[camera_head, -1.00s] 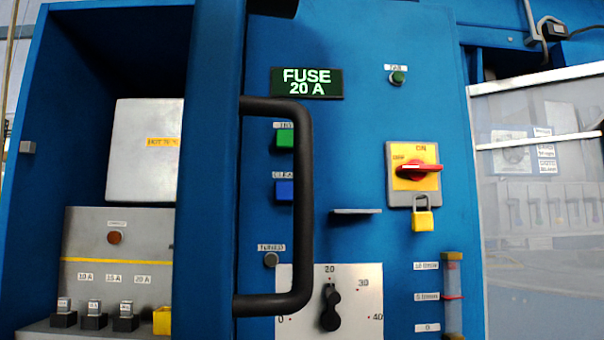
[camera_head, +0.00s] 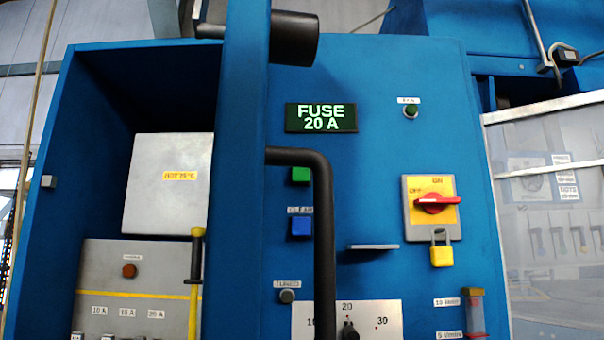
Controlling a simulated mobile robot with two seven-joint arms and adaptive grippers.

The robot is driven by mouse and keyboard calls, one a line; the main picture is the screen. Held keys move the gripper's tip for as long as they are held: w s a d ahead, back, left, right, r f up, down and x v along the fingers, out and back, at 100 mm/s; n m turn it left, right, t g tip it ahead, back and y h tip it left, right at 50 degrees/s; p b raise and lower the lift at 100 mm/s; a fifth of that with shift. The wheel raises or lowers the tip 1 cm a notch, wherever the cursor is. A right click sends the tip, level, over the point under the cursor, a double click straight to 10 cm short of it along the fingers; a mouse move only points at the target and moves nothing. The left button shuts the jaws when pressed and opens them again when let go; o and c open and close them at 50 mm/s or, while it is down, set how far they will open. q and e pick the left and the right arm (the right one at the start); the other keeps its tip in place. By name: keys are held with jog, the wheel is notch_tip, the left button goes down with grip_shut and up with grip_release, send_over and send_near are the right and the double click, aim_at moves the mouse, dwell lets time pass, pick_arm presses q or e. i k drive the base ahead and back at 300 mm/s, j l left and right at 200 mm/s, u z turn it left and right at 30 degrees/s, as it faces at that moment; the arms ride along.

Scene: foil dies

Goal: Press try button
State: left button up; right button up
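The blue machine panel (camera_head: 380,80) fills the middle of the head view. A green square button (camera_head: 301,175) sits on it, partly covered by the black bar handle; the label above it is hidden now, so I cannot read whether it says try. A blue square button (camera_head: 301,227) is below it, its label looking like "CLEAR". A grey round button (camera_head: 287,296) is lower still. A small green round button (camera_head: 411,111) is at the upper right, its label too blurred to read. Neither of my grippers is in view.
The black handle (camera_head: 325,240) stands out before the buttons on a blue upright edge. A display (camera_head: 320,118) reads FUSE 20 A. A dial (camera_head: 348,331) is at the bottom. An open bay (camera_head: 125,100) is at left.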

aim_at(299, 175)
jog(key=u, duration=0.3)
jog(key=l+u, duration=0.35)
jog(key=l, duration=0.15)
jog(key=l+u, duration=0.4)
jog(key=l, duration=0.55)
jog(key=k+l+u, duration=0.1)
jog(key=l, duration=1)
jog(key=k+l+u, duration=0.1)
jog(key=l, duration=0.45)
